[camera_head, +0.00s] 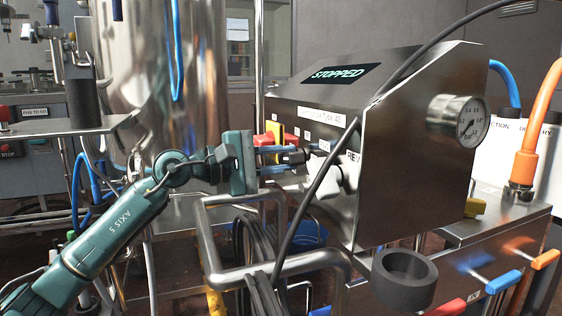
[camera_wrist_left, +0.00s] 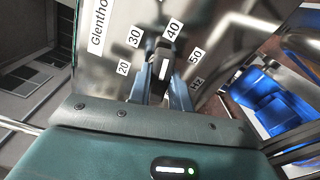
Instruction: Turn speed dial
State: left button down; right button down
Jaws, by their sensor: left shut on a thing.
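The speed dial is a black knob with a white pointer line, on the front of a steel control box. In the left wrist view the dial (camera_wrist_left: 163,62) sits amid labels 20, 30, 40, 50 and Hz, its line toward about 40. In the head view the dial (camera_head: 296,157) is partly hidden by the fingers. My left gripper (camera_head: 288,159) reaches in from the left, its blue-grey fingers shut on the dial from both sides; they also show in the left wrist view (camera_wrist_left: 163,84). The display (camera_head: 341,74) on the box reads STOPPED. My right gripper is not in view.
A bent steel tube frame (camera_head: 213,240) stands just below my left gripper. A black cable (camera_head: 318,190) hangs in front of the box. A red and yellow switch (camera_head: 270,136) is close behind the gripper. A pressure gauge (camera_head: 470,122) and coloured valve handles (camera_head: 503,281) are to the right.

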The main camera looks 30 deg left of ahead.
pick_arm(q)
jog(key=shift+m, duration=0.5)
jog(key=c, duration=1.3)
grip_release()
jog(key=v, duration=1.3)
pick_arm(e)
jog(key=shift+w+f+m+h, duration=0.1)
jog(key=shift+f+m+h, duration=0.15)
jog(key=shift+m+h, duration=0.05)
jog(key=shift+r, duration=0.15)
